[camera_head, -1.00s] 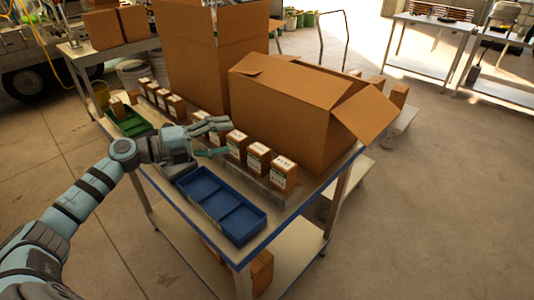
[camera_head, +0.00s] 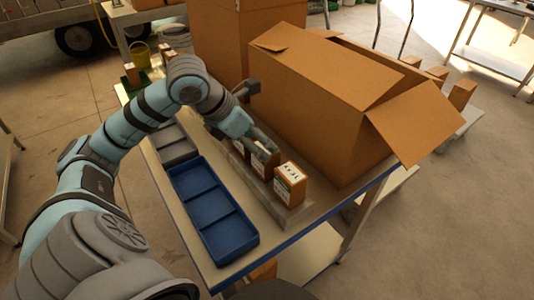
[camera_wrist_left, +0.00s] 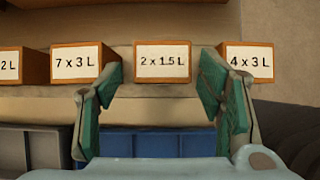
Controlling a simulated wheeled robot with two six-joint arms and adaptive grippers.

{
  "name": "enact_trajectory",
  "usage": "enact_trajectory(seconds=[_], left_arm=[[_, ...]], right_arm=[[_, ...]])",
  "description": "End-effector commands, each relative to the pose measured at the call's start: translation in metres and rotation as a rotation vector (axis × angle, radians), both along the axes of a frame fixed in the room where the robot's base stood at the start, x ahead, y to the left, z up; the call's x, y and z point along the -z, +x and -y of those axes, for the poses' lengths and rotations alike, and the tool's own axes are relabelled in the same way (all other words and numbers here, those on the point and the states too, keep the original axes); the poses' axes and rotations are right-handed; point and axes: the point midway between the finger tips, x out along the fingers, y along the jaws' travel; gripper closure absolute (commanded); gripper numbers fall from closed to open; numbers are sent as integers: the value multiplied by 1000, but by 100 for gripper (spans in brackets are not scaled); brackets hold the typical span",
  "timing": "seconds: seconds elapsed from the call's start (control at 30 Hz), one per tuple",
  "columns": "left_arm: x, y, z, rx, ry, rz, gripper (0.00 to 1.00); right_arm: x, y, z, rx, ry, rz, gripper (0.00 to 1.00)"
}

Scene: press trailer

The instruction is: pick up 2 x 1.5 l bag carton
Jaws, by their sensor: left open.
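The 2 x 1.5 L carton (camera_wrist_left: 163,64) is a small brown box with a white label, upright in a row in the left wrist view. My left gripper (camera_wrist_left: 160,76) is open and empty, one finger towards each side of it; contact cannot be told. The 7 x 3 L carton (camera_wrist_left: 75,64) is to its left and the 4 x 3 L carton (camera_wrist_left: 249,63) to its right, partly overlapped by a finger. In the head view, my left gripper (camera_head: 256,114) is over the row and partly hides the 2 x 1.5 L carton (camera_head: 264,161). My right gripper is out of view.
A blue divided tray (camera_head: 225,234) and a grey tray (camera_head: 172,143) lie in front of the row on the table. A large open carton (camera_head: 320,105) stands close behind the row, its flap (camera_head: 415,120) sticking out to the right. Another tall box (camera_head: 235,40) is farther back.

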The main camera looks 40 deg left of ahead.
Motion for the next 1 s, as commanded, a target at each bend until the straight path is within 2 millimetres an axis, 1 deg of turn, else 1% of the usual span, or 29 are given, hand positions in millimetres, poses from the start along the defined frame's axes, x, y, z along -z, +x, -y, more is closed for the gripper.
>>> enact_trajectory(seconds=[0.1, 0.27, 0.4, 0.47, 0.53, 0.7, 0.77, 0.9, 0.97, 1.0], left_arm=[[14, 9, 4, 0, -5, 0, 38], [28, 17, 8, 4, -7, -1, 38], [53, 30, 15, 4, -9, -2, 38], [61, 35, 16, 4, -7, -1, 38], [65, 38, 16, 4, -3, -1, 38], [64, 38, 15, 6, -1, 0, 38], [64, 38, 15, 5, -2, -1, 48], [64, 38, 15, 5, -2, -1, 70], [64, 38, 15, 5, -2, 0, 80], [64, 38, 15, 5, -2, 0, 82]], right_arm=[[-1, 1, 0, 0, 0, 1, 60], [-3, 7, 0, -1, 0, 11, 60], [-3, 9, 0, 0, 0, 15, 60], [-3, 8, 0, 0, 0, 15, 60], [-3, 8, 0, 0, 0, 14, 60], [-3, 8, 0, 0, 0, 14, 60], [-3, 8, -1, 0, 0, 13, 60], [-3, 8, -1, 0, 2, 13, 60], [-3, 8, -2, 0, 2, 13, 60], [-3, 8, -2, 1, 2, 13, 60]])
